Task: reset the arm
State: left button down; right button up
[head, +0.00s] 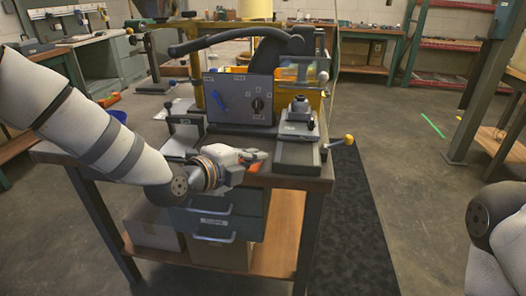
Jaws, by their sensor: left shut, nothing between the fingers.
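My left arm comes in from the left edge and reaches to the front of the workbench. My left gripper (260,158) is at the arm's end, over the bench's front edge and in front of the machine (243,98). Its fingers are shut with nothing between them. Part of my right arm shows at the lower right edge; its gripper is out of the picture. No lamp parts can be made out clearly.
The workbench (315,184) carries the machine and a small vise-like fixture (299,117) right of my left gripper. Blue drawers (220,222) and cardboard boxes sit below. The floor between is mostly free.

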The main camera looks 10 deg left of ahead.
pick_arm(q)
jog(key=v, duration=0.5)
jog(key=s+a+f+n+g+y, duration=0.3)
jog(key=s+f+n+g, duration=0.7)
jog(key=s+f, duration=1.15)
jog(key=s+a+f+n+g+y, duration=0.2)
jog(key=s+n, duration=0.5)
jog(key=s, duration=0.4)
jog(key=s+a+f+n+g+y, duration=0.2)
jog(key=s+a+f+n, duration=0.2)
jog(key=s+n, duration=0.3)
jog(key=s+a, duration=0.1)
jog(key=s, duration=0.4)
jog(key=shift+f+g+p, duration=0.3)
jog(key=shift+f+g, duration=0.05)
jog(key=shift+g, duration=0.05)
pick_arm(e)
jog(key=shift+w+r+t, duration=0.3)
jog(key=shift+w+r, duration=0.35)
jog(key=shift+w, duration=0.05)
